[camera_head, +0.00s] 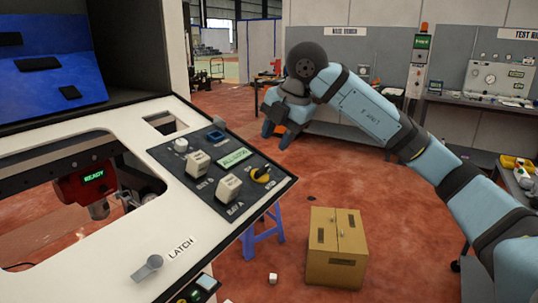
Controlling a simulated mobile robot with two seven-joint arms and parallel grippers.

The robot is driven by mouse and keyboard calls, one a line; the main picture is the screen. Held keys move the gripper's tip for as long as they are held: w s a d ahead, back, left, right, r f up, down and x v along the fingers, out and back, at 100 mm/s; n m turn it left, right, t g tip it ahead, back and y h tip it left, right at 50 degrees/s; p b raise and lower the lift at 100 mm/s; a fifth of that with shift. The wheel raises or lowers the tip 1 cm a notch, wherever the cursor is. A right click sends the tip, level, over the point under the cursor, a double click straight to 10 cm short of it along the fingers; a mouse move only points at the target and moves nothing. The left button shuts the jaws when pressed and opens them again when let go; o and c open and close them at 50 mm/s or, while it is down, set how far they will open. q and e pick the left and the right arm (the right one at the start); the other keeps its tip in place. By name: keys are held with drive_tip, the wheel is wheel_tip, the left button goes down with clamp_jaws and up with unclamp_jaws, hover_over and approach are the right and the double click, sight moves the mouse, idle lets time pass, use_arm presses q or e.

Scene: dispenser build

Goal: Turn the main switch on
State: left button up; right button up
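A dark control panel (218,209) sits on the white machine top. It carries a yellow rotary switch (260,176), two white block-shaped switches, one upper (197,164) and one lower (228,187), a small white knob (181,145), a blue-framed square (216,136) and a lit green display (234,157). The labels are too small to read, so I cannot tell which is the main switch. My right gripper (278,131) hangs above and beyond the panel's far right side, apart from it. Its fingers look spread and empty. My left gripper is out of view.
A grey lever marked LATCH (148,268) is on the machine's front edge. A red unit reading READY (87,184) sits inside the opening. A cardboard box (336,249) and a small white cube (273,279) are on the floor. Workbenches stand behind.

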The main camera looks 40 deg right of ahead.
drive_tip(key=v, duration=0.5)
idle(0.4)
